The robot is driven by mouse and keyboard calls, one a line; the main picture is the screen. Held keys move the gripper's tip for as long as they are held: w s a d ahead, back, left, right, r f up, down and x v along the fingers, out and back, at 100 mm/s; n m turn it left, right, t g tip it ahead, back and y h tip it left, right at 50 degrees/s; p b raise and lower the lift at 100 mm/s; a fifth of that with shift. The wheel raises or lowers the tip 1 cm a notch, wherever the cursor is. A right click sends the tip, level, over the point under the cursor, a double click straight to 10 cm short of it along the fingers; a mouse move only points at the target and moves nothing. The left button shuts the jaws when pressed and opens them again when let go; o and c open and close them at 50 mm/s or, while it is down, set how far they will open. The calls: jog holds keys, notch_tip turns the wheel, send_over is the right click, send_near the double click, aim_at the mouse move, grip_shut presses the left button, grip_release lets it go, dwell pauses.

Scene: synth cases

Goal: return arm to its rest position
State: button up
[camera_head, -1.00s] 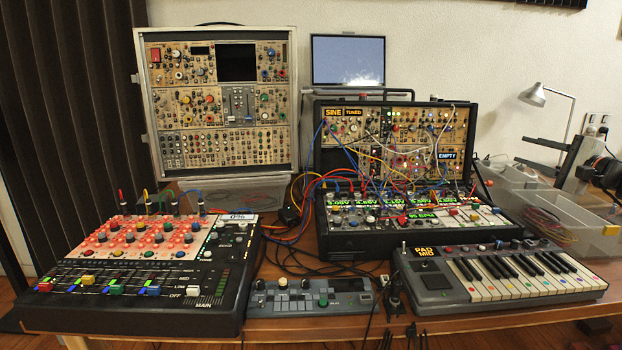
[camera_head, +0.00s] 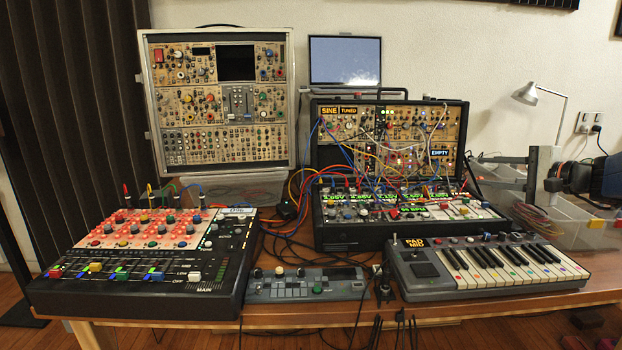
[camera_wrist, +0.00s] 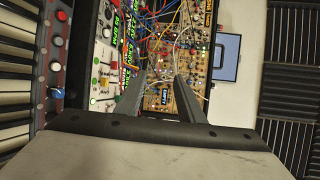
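My gripper (camera_wrist: 160,78) shows in the wrist view with its two dark fingers well apart and nothing between them. Beyond the fingers lie the patch cables and panels of the black synth case (camera_wrist: 165,97). In the head view, my dark gripper and wrist (camera_head: 545,172) reach in from the right edge, level with the right side of the open black synth case (camera_head: 350,236). The fingers point left towards that case. I cannot tell from this view how close they are to it. Most of my arm is out of view.
A mixer (camera_head: 235,262) stands front left, a small grey controller (camera_head: 350,291) front middle, a keyboard (camera_head: 425,285) front right. A tall synth case (camera_head: 294,100) stands behind. A lamp (camera_head: 526,94) and clear bins (camera_head: 565,240) are at right. Loose cables hang at the front edge.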

jog(key=s+a+f+n+g, duration=0.2)
jog(key=s+a+f, duration=0.2)
jog(key=s+a, duration=0.1)
jog(key=s+a+f+n+g+h, duration=0.1)
jog(key=s+a+f+n+g, duration=0.1)
jog(key=s+a+f, duration=0.2)
jog(key=s+a+f+n+g, duration=0.3)
jog(key=s+a+f, duration=0.1)
jog(key=s+a, duration=0.3)
jog(key=shift+s+a+f, duration=0.15)
jog(key=shift+a+f, duration=0.05)
jog(key=shift+a, duration=0.35)
jog(key=shift+s+a+f, duration=0.1)
jog(key=shift+a+f, duration=0.05)
jog(key=shift+a, duration=0.4)
jog(key=s+d+f+n+g+h, duration=0.1)
jog(key=s+f+n+h, duration=0.2)
jog(key=s+f, duration=0.2)
jog(key=s+d+f+n+h, duration=0.1)
jog(key=s+f+n+h, duration=0.2)
jog(key=s, duration=0.8)
jog(key=shift+s+f+n+g, duration=0.2)
jog(key=shift+f+n+g, duration=0.25)
jog(key=shift+f, duration=0.85)
